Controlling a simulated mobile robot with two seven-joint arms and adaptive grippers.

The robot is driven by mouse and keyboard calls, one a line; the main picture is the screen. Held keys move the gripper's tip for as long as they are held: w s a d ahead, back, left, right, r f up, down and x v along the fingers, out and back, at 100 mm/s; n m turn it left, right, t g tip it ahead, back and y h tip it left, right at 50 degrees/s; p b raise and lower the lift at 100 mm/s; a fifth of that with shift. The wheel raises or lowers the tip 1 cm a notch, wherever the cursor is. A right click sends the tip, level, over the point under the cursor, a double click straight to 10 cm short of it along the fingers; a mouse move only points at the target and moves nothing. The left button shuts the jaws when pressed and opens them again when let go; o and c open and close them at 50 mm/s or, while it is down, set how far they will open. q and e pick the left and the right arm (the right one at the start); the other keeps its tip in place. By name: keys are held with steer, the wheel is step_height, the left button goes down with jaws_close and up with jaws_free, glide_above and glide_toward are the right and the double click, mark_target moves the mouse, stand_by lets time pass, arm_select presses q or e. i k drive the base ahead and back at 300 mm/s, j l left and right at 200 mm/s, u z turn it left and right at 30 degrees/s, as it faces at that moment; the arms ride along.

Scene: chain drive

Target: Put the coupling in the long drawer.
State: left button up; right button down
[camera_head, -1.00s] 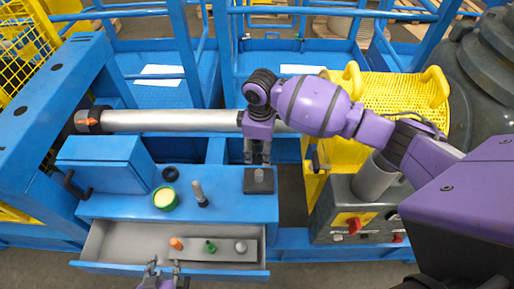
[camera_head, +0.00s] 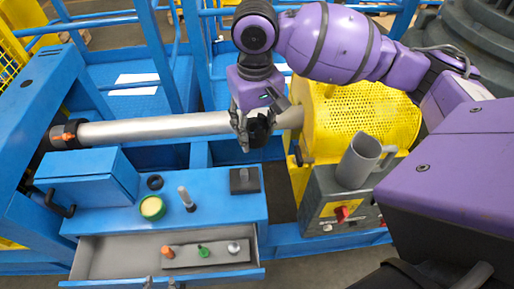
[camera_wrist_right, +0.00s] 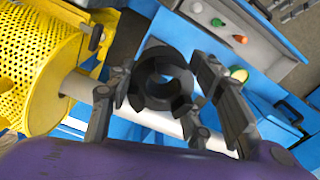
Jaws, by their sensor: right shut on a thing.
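The coupling (camera_head: 260,131) is a dark, thick ring-like part. My right gripper (camera_head: 246,135) is shut on it and holds it raised, behind and above the blue bench near the grey shaft. In the right wrist view the coupling (camera_wrist_right: 163,80) sits between the two fingers, its round hole showing. The long drawer (camera_head: 108,257) is pulled open at the bench front, with a grey strip holding orange, green and grey-topped pieces in its right part. Its left part looks bare.
On the bench top stand a green-and-yellow round container (camera_head: 152,207), a black ring (camera_head: 155,182), an upright pin (camera_head: 186,197) and a dark square plate with a post (camera_head: 244,181). A blue cabinet (camera_head: 85,178) is at left. The long grey shaft (camera_head: 155,128) runs behind the bench.

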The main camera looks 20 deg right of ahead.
mark_target(127, 267)
steer(key=k+j+u, duration=0.15)
steer(key=j, duration=0.3)
steer(key=k+j+u, duration=0.15)
steer(key=j, duration=0.3)
steer(key=j+u, duration=0.15)
steer(key=j, duration=0.3)
steer(key=k+j+u, duration=0.15)
steer(key=j, duration=0.35)
